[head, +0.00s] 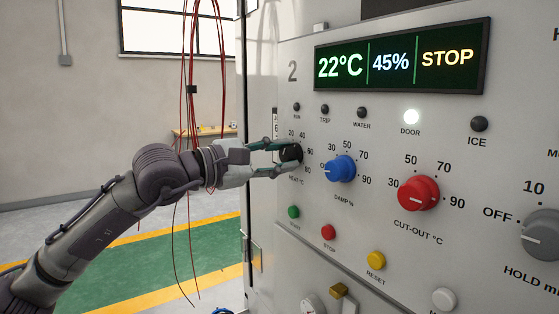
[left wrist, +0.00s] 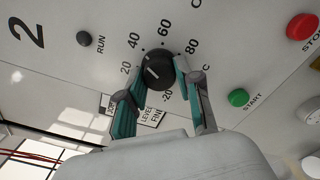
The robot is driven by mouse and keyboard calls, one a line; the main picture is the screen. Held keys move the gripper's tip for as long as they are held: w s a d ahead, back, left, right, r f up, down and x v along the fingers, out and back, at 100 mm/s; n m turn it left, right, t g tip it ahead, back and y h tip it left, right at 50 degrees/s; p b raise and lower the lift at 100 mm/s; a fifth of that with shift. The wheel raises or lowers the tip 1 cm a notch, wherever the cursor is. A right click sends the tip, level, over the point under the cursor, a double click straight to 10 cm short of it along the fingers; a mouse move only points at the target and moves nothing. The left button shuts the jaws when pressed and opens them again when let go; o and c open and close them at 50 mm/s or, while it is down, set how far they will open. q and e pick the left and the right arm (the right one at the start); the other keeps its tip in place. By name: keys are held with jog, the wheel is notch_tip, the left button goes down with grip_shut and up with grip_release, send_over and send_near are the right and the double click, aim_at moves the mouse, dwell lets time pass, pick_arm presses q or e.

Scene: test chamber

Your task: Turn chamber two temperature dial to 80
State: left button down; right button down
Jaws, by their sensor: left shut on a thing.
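The chamber two panel has a black temperature dial marked "HEAT °C" (head: 291,153) at its left, below the number 2. It also shows in the left wrist view (left wrist: 158,68), with scale figures from -20 through 20, 40 and 60 to 80 around it. Its short white line lies on the side of the 20 mark; the exact reading is hard to tell. My left gripper (head: 284,155) comes in from the left and is shut on the dial, one finger on each side. The display (head: 400,58) reads 22°C, 45% and STOP. My right gripper is not in view.
A blue damp dial (head: 340,168) and a red cut-out dial (head: 418,193) stand to the right. Green (head: 293,212), red (head: 328,232) and yellow (head: 375,260) buttons sit below. The door lamp (head: 411,117) is lit. Red cables (head: 190,60) hang behind my left arm.

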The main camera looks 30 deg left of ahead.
pick_arm(q)
jog(key=m, duration=0.5)
jog(key=shift+m+b, duration=0.3)
jog(key=shift+b, duration=0.05)
jog(key=m, duration=0.9)
jog(key=shift+r+m, duration=0.1)
jog(key=shift+m, duration=0.3)
jog(key=m, duration=0.4)
jog(key=c, duration=0.8)
grip_release()
jog(key=shift+o, duration=0.2)
